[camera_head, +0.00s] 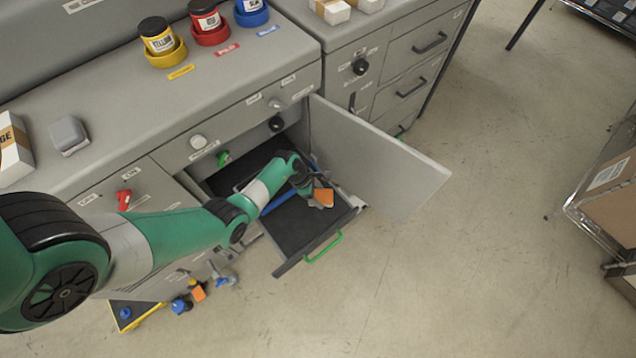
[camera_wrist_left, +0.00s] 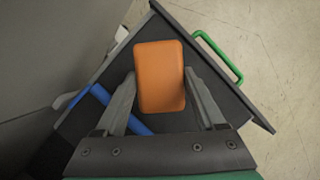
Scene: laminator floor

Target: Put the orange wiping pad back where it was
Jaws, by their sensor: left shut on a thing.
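The orange wiping pad (camera_head: 323,197) is at the tip of my left arm, over the pulled-out dark drawer. In the left wrist view the orange wiping pad (camera_wrist_left: 160,76) lies between the fingers of my left gripper (camera_wrist_left: 163,82), which is shut on it. The drawer (camera_head: 300,228) has a green handle (camera_head: 323,247) and a dark floor. I cannot tell whether the pad touches the drawer floor. In the head view, my left gripper (camera_head: 308,190) is partly hidden by its own wrist. My right gripper is not in view.
A grey cabinet door (camera_head: 375,160) stands open just right of the drawer. A blue bar-like item (camera_wrist_left: 128,112) lies in the drawer beside the gripper. Open floor (camera_head: 430,270) lies to the right.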

